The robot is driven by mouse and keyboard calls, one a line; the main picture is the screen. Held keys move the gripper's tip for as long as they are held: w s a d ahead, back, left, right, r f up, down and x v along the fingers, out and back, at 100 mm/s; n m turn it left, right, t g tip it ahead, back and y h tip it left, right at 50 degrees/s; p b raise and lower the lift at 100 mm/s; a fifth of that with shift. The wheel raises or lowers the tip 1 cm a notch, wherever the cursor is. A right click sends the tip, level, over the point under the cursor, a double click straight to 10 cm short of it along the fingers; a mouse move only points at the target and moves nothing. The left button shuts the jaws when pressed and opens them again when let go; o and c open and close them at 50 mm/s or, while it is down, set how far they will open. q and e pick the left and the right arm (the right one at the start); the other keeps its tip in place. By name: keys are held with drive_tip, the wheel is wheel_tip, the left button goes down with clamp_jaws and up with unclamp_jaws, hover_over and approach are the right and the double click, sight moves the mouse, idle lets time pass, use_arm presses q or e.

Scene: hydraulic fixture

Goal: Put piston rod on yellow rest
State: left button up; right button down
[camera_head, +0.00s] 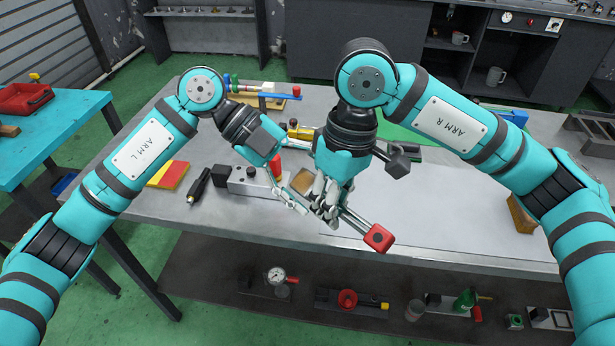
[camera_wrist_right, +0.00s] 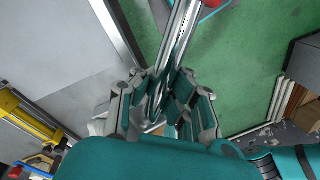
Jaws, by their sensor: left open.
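The piston rod (camera_head: 356,221) is a silver bar with a red square end block (camera_head: 379,237). It is held tilted above the front edge of the table. My right gripper (camera_head: 327,205) is shut on the rod; in the right wrist view its fingers (camera_wrist_right: 163,108) close around the silver bar (camera_wrist_right: 179,40). My left gripper (camera_head: 290,196) is open, just left of the right gripper, near the rod's hidden end. A yellow piece (camera_head: 300,132) lies behind the grippers, and a red-and-yellow block (camera_head: 168,175) lies at the left. I cannot tell which is the yellow rest.
A grey fixture block (camera_head: 246,182) and a black tool (camera_head: 198,187) lie left of the grippers on the metal table (camera_head: 215,216). A pale mat (camera_head: 450,216) to the right is mostly clear. A lower shelf (camera_head: 230,288) holds a gauge and small parts.

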use_arm(q)
drive_tip(key=c, duration=1.3)
clamp_jaws()
use_arm(e)
drive_tip(key=c, duration=1.4)
unclamp_jaws()
drive_tip(key=shift+r, duration=0.1)
